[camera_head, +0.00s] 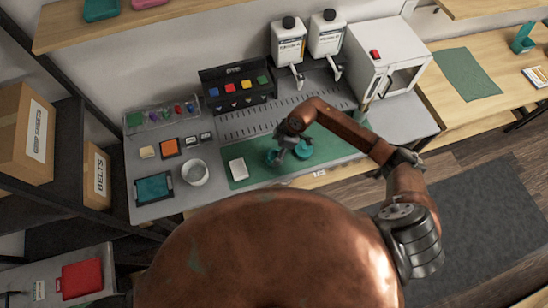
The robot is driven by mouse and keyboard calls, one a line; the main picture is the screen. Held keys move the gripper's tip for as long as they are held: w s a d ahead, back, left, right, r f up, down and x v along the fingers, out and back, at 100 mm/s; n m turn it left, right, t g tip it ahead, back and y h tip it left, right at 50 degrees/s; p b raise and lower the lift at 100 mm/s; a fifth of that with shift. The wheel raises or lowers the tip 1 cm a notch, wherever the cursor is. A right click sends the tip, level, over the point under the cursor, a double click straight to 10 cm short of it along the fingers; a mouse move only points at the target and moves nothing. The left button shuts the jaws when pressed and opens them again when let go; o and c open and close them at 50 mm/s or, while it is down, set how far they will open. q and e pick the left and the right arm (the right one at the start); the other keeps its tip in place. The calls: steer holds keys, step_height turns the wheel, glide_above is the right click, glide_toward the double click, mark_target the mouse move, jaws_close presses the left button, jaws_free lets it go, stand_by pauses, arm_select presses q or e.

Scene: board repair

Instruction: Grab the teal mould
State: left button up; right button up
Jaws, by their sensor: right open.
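The gripper partly hides this spot, and contact cannot be told. My left gripper is not in view.
A white block (238,169) lies on the mat left of the gripper. A white cup (195,172) and a dark-framed blue tray (154,188) stand further left. Two white bottles (289,40) and a white oven-like box (388,58) stand behind. A teal tray (101,9) lies on the upper shelf.

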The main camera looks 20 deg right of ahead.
mark_target(273, 158)
steer(key=f, duration=0.1)
steer(key=d+f, duration=0.1)
steer(key=shift+w+f+h, duration=0.15)
steer(key=shift+f+h, duration=0.15)
steer(key=shift+h, duration=0.1)
steer(key=x, duration=0.5)
steer(key=shift+w+f, duration=0.15)
steer(key=shift+f, duration=0.15)
steer(key=shift+c, duration=0.3)
steer(key=c, duration=1.3)
